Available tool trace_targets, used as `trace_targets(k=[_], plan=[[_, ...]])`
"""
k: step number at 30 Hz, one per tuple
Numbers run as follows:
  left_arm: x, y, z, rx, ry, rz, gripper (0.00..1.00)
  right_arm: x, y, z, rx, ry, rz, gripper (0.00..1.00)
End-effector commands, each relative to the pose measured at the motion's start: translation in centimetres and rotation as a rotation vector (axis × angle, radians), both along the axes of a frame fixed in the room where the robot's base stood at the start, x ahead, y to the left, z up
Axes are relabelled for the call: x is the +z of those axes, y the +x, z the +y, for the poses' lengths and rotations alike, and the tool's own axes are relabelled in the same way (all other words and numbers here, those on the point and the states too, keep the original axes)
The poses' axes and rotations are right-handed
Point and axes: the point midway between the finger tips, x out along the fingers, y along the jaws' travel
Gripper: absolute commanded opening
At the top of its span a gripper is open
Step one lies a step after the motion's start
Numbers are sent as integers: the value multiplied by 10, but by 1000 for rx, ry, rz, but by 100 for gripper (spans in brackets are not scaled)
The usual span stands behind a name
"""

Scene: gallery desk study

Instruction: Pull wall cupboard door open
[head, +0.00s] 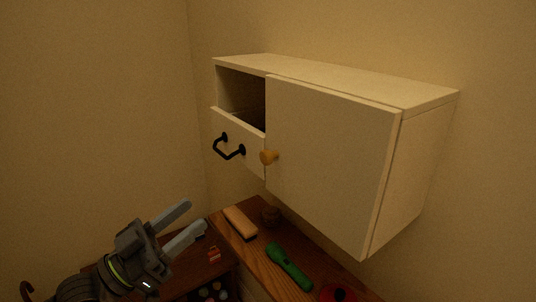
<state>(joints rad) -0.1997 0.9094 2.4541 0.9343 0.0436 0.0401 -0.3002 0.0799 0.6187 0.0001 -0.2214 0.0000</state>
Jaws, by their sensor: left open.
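The white wall cupboard (425,150) hangs on the wall at the upper right. Its door (330,165) is a flat white panel that looks closed. A round wooden knob (269,157) sits at the door's left edge. My left gripper (187,224) is open and empty, below and to the left of the knob and apart from the cupboard. My right gripper is not in the view. The inside of the cupboard behind the door is hidden.
Left of the door are an open cubby (240,92) and a drawer front (238,139) with a black handle (229,148).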

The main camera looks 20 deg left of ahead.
Motion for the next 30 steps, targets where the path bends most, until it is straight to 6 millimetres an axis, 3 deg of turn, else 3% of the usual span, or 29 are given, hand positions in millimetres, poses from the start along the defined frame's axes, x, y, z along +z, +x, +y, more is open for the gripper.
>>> trace_targets(k=[13, 30], plan=[[23, 38, -31, -4, -7, -6, 47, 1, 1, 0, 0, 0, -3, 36], [53, 93, -73, -2, -7, -2, 47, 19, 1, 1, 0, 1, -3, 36]])
